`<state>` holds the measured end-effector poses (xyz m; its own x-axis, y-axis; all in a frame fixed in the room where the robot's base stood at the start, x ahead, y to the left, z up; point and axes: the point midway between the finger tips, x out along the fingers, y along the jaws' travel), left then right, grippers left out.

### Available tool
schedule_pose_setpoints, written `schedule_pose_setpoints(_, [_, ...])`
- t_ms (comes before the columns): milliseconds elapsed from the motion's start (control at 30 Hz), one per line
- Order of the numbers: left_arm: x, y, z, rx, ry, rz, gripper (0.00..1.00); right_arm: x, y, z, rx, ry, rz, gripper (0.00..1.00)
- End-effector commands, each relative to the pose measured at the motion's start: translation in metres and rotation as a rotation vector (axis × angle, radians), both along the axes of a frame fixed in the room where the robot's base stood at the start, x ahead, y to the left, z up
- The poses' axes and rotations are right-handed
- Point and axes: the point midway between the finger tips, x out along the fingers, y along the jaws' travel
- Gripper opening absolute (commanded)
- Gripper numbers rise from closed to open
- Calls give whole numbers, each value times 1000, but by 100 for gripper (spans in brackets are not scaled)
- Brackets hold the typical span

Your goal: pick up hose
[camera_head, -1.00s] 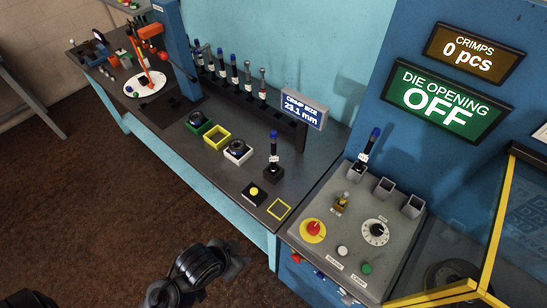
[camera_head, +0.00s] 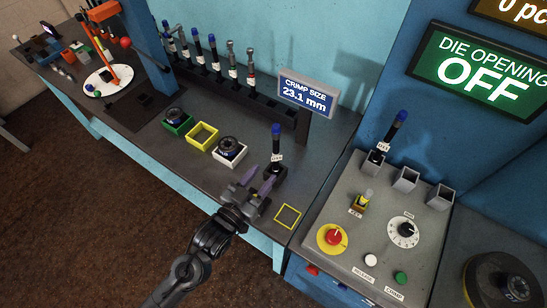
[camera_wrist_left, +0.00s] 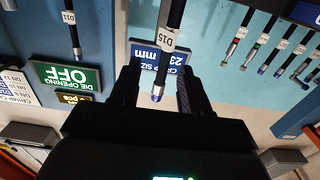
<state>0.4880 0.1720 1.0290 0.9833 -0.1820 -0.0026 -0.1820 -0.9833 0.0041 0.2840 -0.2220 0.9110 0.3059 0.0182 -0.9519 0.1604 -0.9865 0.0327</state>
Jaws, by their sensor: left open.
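A dark hose (camera_head: 276,143) with a blue tip and a white label stands upright in a small black holder at the front right of the grey bench. My left gripper (camera_head: 257,181) is open in front of it, low by its base in the head view. In the left wrist view the hose (camera_wrist_left: 171,22), labelled D15, lies between the two spread fingers of the left gripper (camera_wrist_left: 158,82). Whether a finger touches it I cannot tell. The right gripper does not show.
A rack of several hoses (camera_head: 215,55) stands along the back of the bench. Green, yellow and white boxes (camera_head: 201,136) lie left of the gripper. A control panel (camera_head: 375,215) with another hose (camera_head: 393,130) is to the right. The crimp-size display (camera_head: 305,93) rises behind.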

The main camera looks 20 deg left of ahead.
Motion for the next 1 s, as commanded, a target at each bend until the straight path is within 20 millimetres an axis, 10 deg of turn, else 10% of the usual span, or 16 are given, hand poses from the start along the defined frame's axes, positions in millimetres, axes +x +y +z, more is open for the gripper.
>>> schedule_pose_setpoints(1000, [92, -9, 5, 0, 0, 2, 46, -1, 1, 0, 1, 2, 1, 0])
